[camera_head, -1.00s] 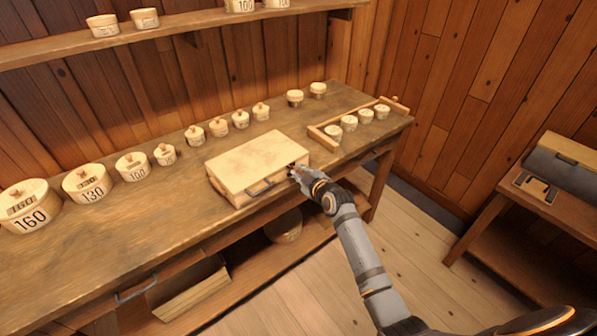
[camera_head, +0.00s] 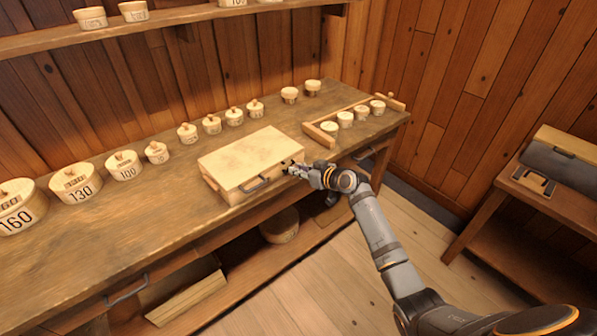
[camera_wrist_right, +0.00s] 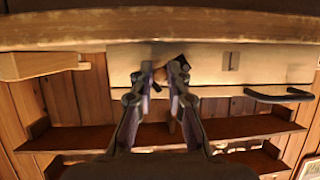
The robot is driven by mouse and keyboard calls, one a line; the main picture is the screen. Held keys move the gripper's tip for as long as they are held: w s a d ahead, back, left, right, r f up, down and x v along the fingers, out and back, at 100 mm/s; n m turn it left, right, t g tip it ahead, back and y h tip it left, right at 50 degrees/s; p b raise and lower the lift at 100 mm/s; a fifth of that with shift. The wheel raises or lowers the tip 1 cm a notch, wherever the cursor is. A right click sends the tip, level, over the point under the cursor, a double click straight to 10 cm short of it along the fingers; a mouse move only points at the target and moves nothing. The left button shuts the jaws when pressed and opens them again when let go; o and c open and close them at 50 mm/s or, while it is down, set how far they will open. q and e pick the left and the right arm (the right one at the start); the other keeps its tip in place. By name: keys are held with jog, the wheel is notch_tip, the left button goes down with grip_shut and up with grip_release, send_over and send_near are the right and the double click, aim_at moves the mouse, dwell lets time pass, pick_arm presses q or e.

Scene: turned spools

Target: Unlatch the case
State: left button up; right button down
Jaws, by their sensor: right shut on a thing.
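The case (camera_head: 250,155) is a pale wooden box lying closed on the workbench, with a dark handle (camera_head: 255,185) on its front side. My right gripper (camera_head: 293,168) is at the front face of the case, near its right corner. In the right wrist view the fingertips (camera_wrist_right: 162,76) close around a small tan and dark piece on the case front (camera_wrist_right: 210,62), which appears to be a latch; the fingers hide much of it. The handle (camera_wrist_right: 280,95) is to the right in that view. My left gripper is not in view.
Lidded round boxes stand along the workbench (camera_head: 120,235), some numbered, like the 130 box (camera_head: 76,183). A wooden rack (camera_head: 328,138) with several small pots is right of the case. A side table (camera_head: 515,220) stands at right.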

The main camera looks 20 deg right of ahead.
dwell(0.3)
jog(key=c, duration=1.3)
grip_release()
jog(key=v, duration=1.2)
